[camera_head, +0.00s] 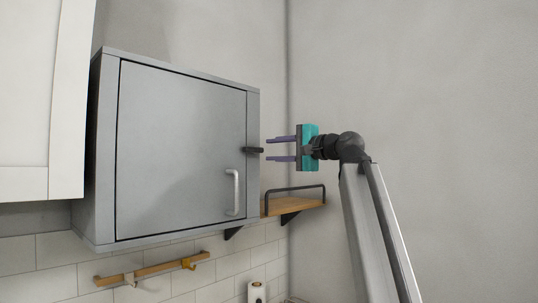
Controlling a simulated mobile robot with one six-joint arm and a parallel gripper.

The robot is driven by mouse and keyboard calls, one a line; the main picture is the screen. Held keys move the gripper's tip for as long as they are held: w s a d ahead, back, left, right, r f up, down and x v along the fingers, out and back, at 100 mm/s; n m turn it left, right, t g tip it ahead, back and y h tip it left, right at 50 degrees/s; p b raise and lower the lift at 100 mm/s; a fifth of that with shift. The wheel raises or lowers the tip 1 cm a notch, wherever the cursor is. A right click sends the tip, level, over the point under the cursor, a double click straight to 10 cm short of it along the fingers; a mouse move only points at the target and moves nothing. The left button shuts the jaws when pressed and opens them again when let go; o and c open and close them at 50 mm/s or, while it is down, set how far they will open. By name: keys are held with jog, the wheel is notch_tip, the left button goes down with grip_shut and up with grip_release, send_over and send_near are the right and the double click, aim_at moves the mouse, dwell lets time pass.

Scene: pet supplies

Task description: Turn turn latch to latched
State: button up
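A grey wall cabinet (180,150) hangs at left centre with its door closed. A small dark turn latch (254,151) sits at the right edge of the door, lying roughly horizontal across the door edge and frame. A metal bar handle (234,192) is below it. My gripper (268,149) is just right of the latch, its two purple fingers pointing left. The fingers are apart, one above and one below the latch's height, with nothing between them. Any contact with the latch cannot be told from this view.
A wooden shelf (292,207) with a dark rail is below my gripper. A wooden hook rail (150,271) and a paper roll (256,292) are lower down. A white cabinet (40,100) is at far left. The wall right of my arm is bare.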

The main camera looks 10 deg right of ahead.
jog(key=b+v, duration=0.3)
jog(key=v, duration=0.7)
jog(key=shift+s+r, duration=0.1)
jog(key=shift+r, duration=0.05)
